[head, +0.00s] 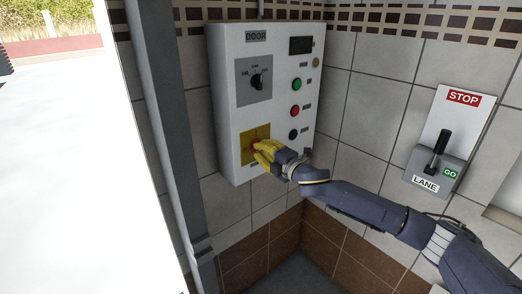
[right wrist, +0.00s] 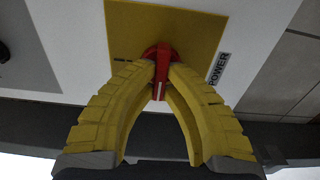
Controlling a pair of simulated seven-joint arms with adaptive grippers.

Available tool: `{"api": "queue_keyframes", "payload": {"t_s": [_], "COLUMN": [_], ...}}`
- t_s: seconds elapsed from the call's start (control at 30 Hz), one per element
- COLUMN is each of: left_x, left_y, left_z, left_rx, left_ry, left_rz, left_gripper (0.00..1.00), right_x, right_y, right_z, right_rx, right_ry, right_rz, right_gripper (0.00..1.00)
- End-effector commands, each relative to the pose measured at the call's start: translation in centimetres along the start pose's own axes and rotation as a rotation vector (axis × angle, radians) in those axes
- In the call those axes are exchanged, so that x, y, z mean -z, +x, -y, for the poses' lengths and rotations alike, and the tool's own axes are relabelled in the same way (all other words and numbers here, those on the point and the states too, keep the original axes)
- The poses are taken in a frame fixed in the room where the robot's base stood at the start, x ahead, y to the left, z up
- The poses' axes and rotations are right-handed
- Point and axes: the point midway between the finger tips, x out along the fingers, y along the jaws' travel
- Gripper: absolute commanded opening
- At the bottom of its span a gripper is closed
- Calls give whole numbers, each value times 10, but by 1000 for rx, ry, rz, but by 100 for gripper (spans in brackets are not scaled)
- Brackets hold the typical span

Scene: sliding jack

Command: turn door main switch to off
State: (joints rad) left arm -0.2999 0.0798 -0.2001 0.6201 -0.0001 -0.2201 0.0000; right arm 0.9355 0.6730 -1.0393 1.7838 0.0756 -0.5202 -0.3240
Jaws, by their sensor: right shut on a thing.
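The door control box (head: 230,107) is a white panel labelled DOOR on the tiled wall in the head view. Its main switch is a red knob on a yellow plate (head: 248,134) at the lower left. In the right wrist view the red knob (right wrist: 161,70) sits on the yellow plate (right wrist: 205,25), beside a POWER label. My right gripper (head: 262,152) is at the knob, its yellow fingers (right wrist: 163,68) shut on it from both sides. The fingers hide most of the knob in the head view. My left gripper is not in view.
A black selector (head: 256,82) and green (head: 297,84), red (head: 295,111) and black (head: 294,134) buttons are on the same box. A STOP/GO lane lever (head: 439,147) is on the wall at right. A grey post (head: 166,120) stands left of the box.

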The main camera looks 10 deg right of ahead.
Motion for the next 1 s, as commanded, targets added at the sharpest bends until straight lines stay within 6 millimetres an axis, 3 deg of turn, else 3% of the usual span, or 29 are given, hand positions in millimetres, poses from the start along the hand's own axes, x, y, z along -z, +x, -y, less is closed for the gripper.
{"api": "queue_keyframes", "payload": {"t_s": [0.13,0.17,0.33,0.67,1.0], "left_x": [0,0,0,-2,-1], "left_y": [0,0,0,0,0], "left_z": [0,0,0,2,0], "left_rx": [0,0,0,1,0], "left_ry": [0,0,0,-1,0], "left_rz": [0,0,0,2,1], "left_gripper": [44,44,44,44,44], "right_x": [0,0,0,0,-1], "right_y": [0,0,0,-4,-54], "right_z": [0,0,0,0,2], "right_rx": [0,0,0,1,2], "right_ry": [-1,-1,0,1,1], "right_rz": [1,1,0,1,1], "right_gripper": [0,14,34,34,34]}}
